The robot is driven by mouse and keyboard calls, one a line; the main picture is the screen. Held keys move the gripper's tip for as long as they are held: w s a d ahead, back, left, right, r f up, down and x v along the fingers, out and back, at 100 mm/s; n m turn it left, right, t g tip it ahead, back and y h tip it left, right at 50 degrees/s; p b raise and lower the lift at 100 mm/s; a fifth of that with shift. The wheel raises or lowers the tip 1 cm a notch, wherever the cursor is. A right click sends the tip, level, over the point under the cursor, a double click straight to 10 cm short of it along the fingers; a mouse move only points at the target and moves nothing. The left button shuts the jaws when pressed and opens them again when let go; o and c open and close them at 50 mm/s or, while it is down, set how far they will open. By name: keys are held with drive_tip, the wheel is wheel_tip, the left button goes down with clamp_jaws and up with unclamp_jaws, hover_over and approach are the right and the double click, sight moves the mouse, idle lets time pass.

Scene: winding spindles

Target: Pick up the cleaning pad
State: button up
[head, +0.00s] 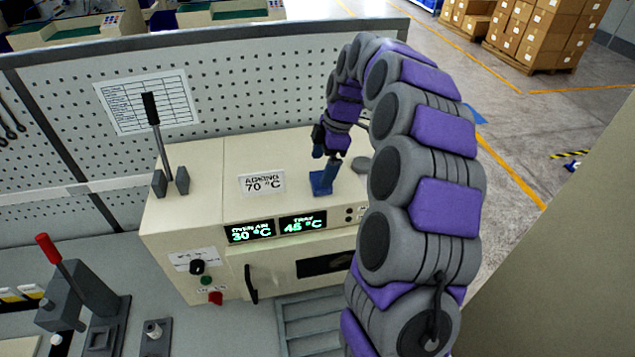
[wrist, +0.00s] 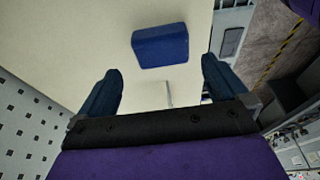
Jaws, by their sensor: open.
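The cleaning pad appears as a small blue block (wrist: 160,46) on the cream top of the oven-like machine. In the head view the blue pad (head: 320,184) lies near the front edge of that top, partly overlapped by a finger. My gripper (head: 325,163) reaches down over the machine top from the arm's curled end. In the wrist view my gripper (wrist: 160,68) is open, with its two dark blue fingers spread. The pad lies just beyond the fingertips, roughly centred between them, and nothing is held. The exact height of the fingertips above the surface cannot be told.
The cream machine (head: 210,190) bears two temperature displays (head: 276,229), an ageing sign (head: 262,183) and a black-handled lever (head: 158,140). A grey perforated panel (head: 230,90) stands behind it. A red-handled press (head: 75,280) stands at left. The machine top between lever and pad is mostly clear.

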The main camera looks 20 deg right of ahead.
sight(321, 175)
wheel_tip(321, 175, down, 4)
drive_tip(key=shift+s+r+p, duration=0.1)
drive_tip(key=shift+s+p, duration=0.05)
drive_tip(key=shift+p, duration=0.2)
drive_tip(key=shift+d+f, duration=0.2)
drive_tip(key=shift+d, duration=0.1)
drive_tip(key=shift+a+r, duration=0.1)
drive_tip(key=shift+a, duration=0.45)
drive_tip(key=c, duration=0.3)
drive_tip(key=shift+a, duration=0.2)
drive_tip(key=c, duration=0.3)
drive_tip(key=shift+d, duration=0.1)
drive_tip(key=c, duration=0.3)
drive_tip(key=shift+d, duration=0.4)
drive_tip(key=shift+c, duration=0.8)
